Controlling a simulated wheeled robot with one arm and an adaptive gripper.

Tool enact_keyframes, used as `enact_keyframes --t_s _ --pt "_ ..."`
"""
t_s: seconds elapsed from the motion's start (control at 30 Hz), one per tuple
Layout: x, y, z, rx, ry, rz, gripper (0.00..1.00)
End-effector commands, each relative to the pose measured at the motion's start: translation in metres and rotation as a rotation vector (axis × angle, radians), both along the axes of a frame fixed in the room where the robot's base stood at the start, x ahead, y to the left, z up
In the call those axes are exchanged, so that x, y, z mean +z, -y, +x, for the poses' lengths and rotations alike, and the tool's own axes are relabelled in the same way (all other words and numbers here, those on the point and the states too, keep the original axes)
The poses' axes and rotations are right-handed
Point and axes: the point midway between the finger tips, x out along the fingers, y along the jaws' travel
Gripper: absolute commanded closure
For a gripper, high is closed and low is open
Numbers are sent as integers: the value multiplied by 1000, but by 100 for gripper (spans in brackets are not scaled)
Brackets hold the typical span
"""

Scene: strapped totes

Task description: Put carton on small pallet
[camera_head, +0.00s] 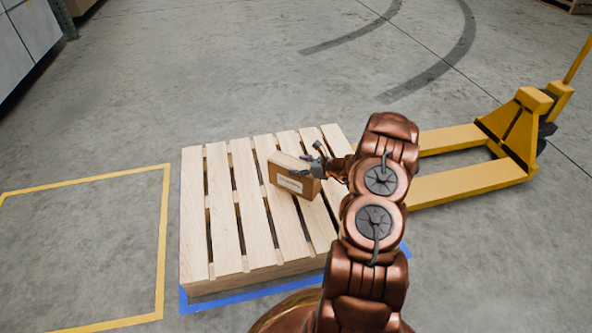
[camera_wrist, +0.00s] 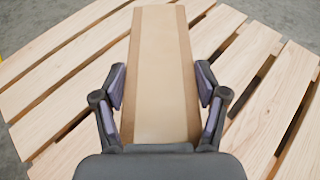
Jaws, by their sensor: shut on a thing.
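A small brown carton (camera_head: 291,178) with a pale label on its side is at the small wooden pallet (camera_head: 224,262), over its right-middle slats. My gripper (camera_head: 318,165) is shut on the carton from its right side. In the wrist view the carton (camera_wrist: 160,75) lies between the two fingers (camera_wrist: 160,95), one along each side. Pallet slats (camera_wrist: 60,65) show behind and around the carton there. I cannot tell whether the carton's underside touches the slats or is slightly above them. My arm covers the pallet's right front part.
A yellow pallet jack (camera_head: 480,180) stands to the right, its forks pointing at the pallet. Blue tape (camera_head: 225,302) marks the floor around the pallet. An empty yellow-taped square (camera_head: 85,245) lies to the left. The floor behind is clear.

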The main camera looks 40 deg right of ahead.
Motion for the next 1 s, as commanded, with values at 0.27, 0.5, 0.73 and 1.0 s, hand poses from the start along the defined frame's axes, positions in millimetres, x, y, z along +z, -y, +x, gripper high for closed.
enact_keyframes --t_s 0.27,0.5,0.73,1.0 --pt "-1 8 24 0 3 0 97" --pt "-4 10 33 -1 5 0 97" --pt "-30 10 32 0 5 -1 97" --pt "-35 10 33 -1 7 -1 97"
